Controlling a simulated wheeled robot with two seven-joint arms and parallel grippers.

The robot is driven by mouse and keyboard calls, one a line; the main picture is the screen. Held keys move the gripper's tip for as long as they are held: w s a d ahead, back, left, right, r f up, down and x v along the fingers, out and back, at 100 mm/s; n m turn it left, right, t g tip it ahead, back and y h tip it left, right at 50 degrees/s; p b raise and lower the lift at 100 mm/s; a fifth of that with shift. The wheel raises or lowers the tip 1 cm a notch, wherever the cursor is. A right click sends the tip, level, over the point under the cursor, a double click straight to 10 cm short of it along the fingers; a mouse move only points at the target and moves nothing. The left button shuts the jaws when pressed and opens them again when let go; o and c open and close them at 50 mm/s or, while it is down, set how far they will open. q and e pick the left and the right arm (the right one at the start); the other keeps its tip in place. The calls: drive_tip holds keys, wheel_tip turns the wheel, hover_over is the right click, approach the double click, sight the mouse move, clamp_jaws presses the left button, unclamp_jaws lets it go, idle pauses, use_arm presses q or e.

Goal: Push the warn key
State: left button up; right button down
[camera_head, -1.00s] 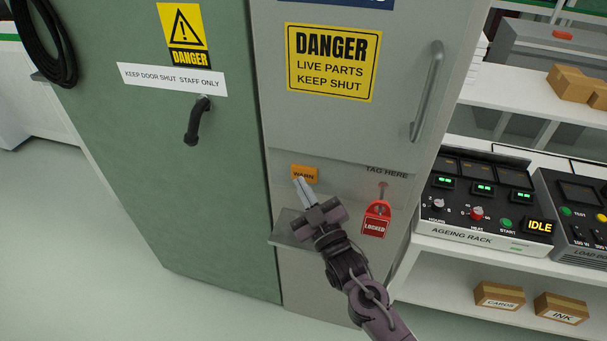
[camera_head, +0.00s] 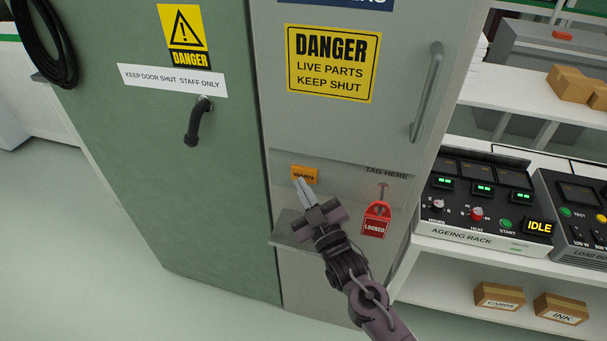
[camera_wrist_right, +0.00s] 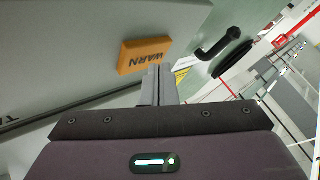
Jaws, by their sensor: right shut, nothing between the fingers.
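The warn key is an orange block marked WARN (camera_head: 304,173) on the grey cabinet front, below the yellow danger sign. My right gripper (camera_head: 300,181) is shut and empty. In the head view its fingertips overlap the lower edge of the key; in the right wrist view the tips (camera_wrist_right: 160,70) are beside the key's edge. I cannot tell whether they touch it. My left gripper is not in view.
A red LOCKED tag (camera_head: 375,222) hangs right of my right gripper, under TAG HERE. A small grey ledge (camera_head: 287,236) juts out below the key. A green door (camera_head: 180,170) with a dark handle (camera_head: 197,120) is at left. The ageing rack (camera_head: 460,238) stands at right.

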drive_tip(key=s, duration=0.2)
drive_tip(key=s+a+p, duration=0.1)
drive_tip(key=s+p, duration=0.1)
drive_tip(key=s, duration=0.1)
drive_tip(key=shift+s+a, duration=0.35)
drive_tip(key=shift+a, duration=0.05)
drive_tip(key=shift+f, duration=0.1)
idle(0.3)
